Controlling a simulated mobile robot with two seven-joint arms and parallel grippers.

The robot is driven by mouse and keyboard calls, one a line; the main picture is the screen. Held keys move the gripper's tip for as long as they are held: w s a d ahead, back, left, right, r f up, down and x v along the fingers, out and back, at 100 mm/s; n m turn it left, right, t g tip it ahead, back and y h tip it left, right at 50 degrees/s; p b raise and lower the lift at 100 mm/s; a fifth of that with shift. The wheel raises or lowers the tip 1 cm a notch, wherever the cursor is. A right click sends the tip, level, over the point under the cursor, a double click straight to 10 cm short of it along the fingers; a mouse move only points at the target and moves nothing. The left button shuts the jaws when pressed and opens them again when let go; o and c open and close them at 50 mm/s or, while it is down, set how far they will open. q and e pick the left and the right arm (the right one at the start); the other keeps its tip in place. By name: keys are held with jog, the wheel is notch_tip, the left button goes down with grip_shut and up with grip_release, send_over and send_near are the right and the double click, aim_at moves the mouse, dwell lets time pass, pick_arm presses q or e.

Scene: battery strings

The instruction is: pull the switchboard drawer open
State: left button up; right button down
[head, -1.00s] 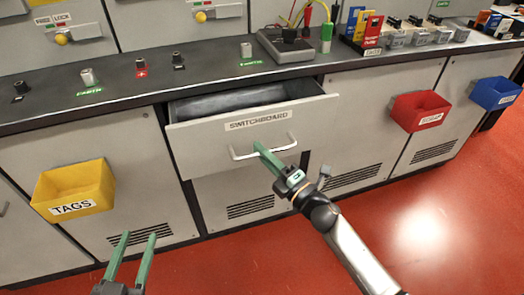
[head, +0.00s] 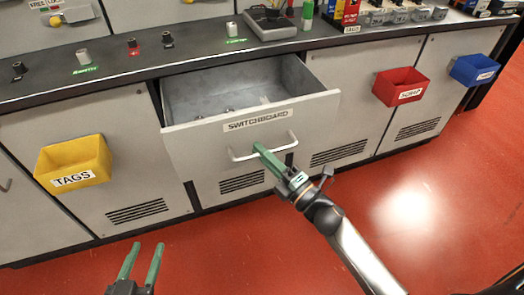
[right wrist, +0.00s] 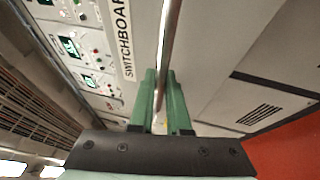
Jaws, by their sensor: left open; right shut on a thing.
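The switchboard drawer (head: 190,150) is a light grey drawer with a "SWITCHBOARD" label, standing well out from the bench front. Its grey inside shows, with a few small items on the floor of it. Its bar handle (head: 237,157) runs across the front below the label. My right gripper (head: 259,150) is shut on the handle near its middle. In the right wrist view the green fingers (right wrist: 162,95) close around the handle bar (right wrist: 168,45). My left gripper (head: 142,262) is open and empty, low at the left above the red floor, apart from the bench.
A yellow TAGS bin (head: 95,150), a red bin (head: 400,84) and a blue bin (head: 474,70) hang on the bench front. The dark bench top (head: 110,70) holds terminals and a grey meter box (head: 268,24). The red floor (head: 430,200) is clear in front.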

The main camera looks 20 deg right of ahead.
pick_arm(q)
jog(key=shift+r, duration=0.15)
pick_arm(e)
jog(key=c, duration=0.9)
grip_release()
pick_arm(q)
jog(key=shift+r, duration=0.25)
pick_arm(e)
jog(key=v, duration=1.2)
jog(key=shift+s+d, duration=0.15)
jog(key=shift+s, duration=0.1)
pick_arm(q)
jog(key=shift+w, duration=0.1)
pick_arm(e)
jog(key=shift+w, duration=0.1)
